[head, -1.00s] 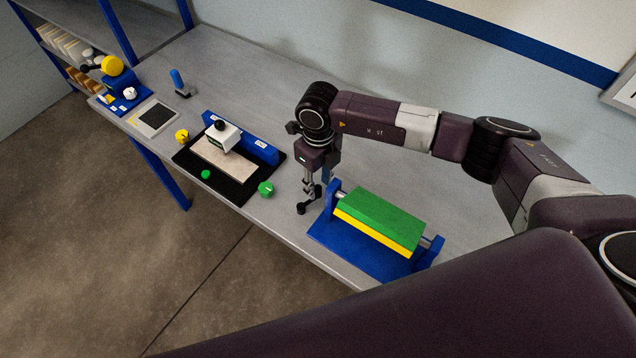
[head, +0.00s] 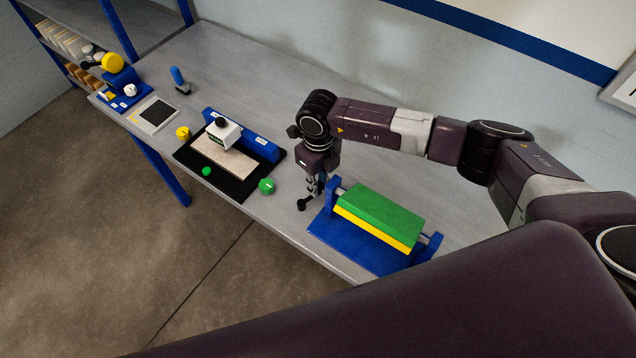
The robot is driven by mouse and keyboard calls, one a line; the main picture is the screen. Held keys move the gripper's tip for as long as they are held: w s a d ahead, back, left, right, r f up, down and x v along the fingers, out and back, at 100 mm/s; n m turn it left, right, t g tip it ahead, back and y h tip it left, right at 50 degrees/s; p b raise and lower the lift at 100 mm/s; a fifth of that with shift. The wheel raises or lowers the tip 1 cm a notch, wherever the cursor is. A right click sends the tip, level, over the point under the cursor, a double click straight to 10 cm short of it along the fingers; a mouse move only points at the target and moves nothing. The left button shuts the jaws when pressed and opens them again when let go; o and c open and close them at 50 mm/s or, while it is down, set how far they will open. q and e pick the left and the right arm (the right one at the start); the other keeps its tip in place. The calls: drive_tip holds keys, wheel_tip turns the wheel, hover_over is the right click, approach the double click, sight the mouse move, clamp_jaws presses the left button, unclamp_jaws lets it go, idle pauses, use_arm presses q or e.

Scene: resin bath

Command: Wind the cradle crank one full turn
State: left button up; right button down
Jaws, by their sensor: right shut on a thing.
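The cradle is a blue base (head: 350,250) with two blue end posts that carry a green and yellow block (head: 380,216) on a metal rod. It stands near the table's front edge. The crank (head: 303,204), with a dark knob, sits at the cradle's left end. My right gripper (head: 312,188) points down at that end and is shut on the crank; the exact contact is small and partly hidden by the fingers. The left gripper is not in view.
Left of the cradle stand a green knob (head: 267,186) and a black mat (head: 232,187) with a white-topped device (head: 224,133) and blue rail. A blue-handled tool (head: 180,80) and a yellow-wheeled blue device (head: 121,78) stand farther left. The table's back is clear.

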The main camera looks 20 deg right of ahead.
drive_tip(key=shift+s+d+m+b, duration=0.1)
drive_tip(key=shift+s+m+b, duration=0.25)
drive_tip(key=shift+m, duration=0.7)
drive_tip(key=shift+s+d+m+b, duration=0.1)
drive_tip(key=shift+s+m, duration=0.45)
drive_tip(key=shift+m, duration=0.5)
drive_tip(key=c, duration=1.8)
unclamp_jaws()
drive_tip(key=shift+a, duration=0.1)
drive_tip(key=shift+c, duration=0.2)
drive_tip(key=shift+r, duration=0.1)
wheel_tip(320, 180, up, 12)
